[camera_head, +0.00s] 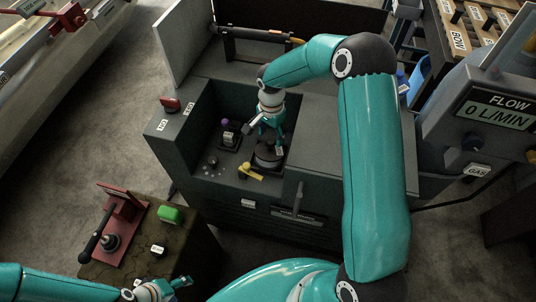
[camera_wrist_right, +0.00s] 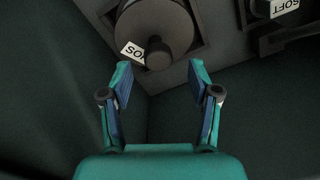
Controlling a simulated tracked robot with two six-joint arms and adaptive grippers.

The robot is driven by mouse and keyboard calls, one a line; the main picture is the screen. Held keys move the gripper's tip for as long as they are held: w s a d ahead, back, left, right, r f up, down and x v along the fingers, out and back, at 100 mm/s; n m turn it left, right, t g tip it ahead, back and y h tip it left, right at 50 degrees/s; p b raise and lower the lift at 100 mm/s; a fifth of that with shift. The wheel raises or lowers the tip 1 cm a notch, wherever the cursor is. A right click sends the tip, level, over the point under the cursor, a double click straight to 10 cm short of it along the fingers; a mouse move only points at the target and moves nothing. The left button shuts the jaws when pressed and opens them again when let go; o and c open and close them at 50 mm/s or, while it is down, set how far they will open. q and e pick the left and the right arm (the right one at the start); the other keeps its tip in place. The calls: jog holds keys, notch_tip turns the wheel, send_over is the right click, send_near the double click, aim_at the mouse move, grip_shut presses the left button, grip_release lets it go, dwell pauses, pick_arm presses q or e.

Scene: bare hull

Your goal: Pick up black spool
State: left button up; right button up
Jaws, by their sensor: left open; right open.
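The black spool (camera_head: 268,158) appears to be the dark round piece in the recess of the machine hull, partly hidden by my right gripper. In the right wrist view the spool (camera_wrist_right: 155,28) is cut by the top edge, with a white label on its side. My right gripper (camera_head: 269,138) is open, close to the spool. In its wrist view the fingers (camera_wrist_right: 160,72) are apart with nothing between them, just short of the spool. I cannot tell whether they touch it. My left gripper (camera_head: 168,289) is open and empty at the lower left.
In the recess beside the spool are a purple-topped part (camera_head: 227,130) and a yellow handle (camera_head: 251,171). A block labelled SOFT (camera_wrist_right: 283,8) is at the wrist view's top right. The recess walls stand close around. A red-based lever (camera_head: 109,236) and green block (camera_head: 169,214) sit lower left.

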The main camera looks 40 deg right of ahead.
aim_at(271, 141)
jog(key=f, duration=0.4)
jog(key=shift+s+a+p, duration=0.15)
jog(key=shift+s+p, duration=0.05)
jog(key=shift+p, duration=0.1)
grip_shut()
